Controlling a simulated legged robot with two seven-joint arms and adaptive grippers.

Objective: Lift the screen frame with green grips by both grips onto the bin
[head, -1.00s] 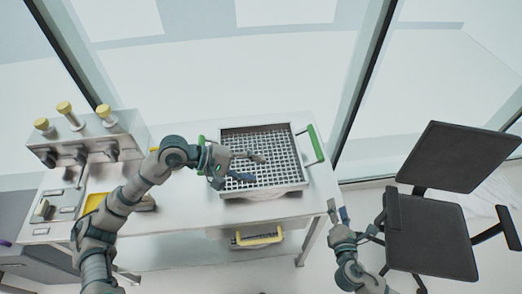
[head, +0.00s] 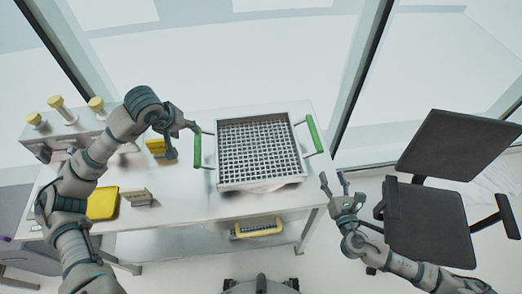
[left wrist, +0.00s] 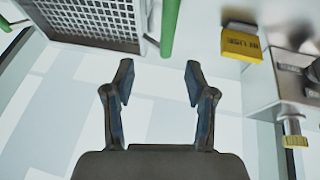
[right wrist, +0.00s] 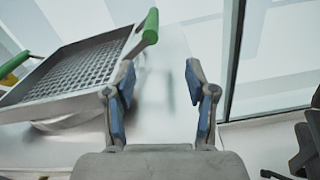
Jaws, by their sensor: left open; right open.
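The screen frame (head: 219,175), a square metal tray with a mesh floor, rests on the white table, with a pale rounded shape partly hidden under it. Its left green grip (head: 197,150) and right green grip (head: 314,134) stick out at the sides. My left gripper (head: 183,142) is open and empty just left of the left grip, which also shows in the left wrist view (left wrist: 170,25). My right gripper (head: 333,182) is open and empty, off the table's right edge, below and apart from the right grip, which shows in the right wrist view (right wrist: 151,27). I cannot identify the bin surely.
A yellow-handled container (head: 257,229) sits on the lower shelf. A black chair (head: 430,220) stands to the right of my right gripper.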

